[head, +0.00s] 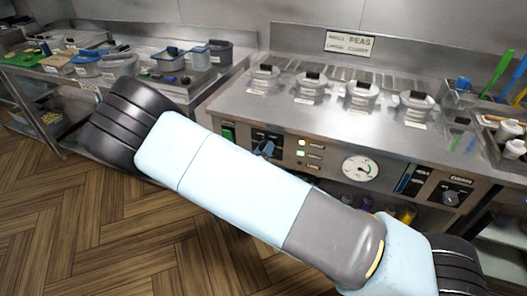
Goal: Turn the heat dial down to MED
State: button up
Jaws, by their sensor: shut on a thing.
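The control panel on the front of the steel range carries a dark dial (264,149) left of centre, partly covered by my arm. I take it for the heat dial; its labels and pointer are too small to read. A second dark dial (450,198) sits at the right end of the panel. My arm crosses the picture from the left to the lower right, in front of the range. I cannot make out my gripper; the arm hides the area just below the left dial.
A round white gauge (360,168) and lit indicators (302,143) sit between the dials. A green switch (228,133) is at the panel's left. Several lidded pots, such as this one (363,94), stand on the range top. A side counter holds tubs (87,64). Wooden floor (60,215) lies open at lower left.

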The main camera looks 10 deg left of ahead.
jog(key=shift+a+n, duration=0.1)
jog(key=shift+n, duration=0.8)
jog(key=o, duration=1)
jog(key=shift+s, duration=0.1)
jog(key=v, duration=1.3)
jog(key=shift+s+a+f, duration=0.1)
jog(key=shift+s, duration=0.2)
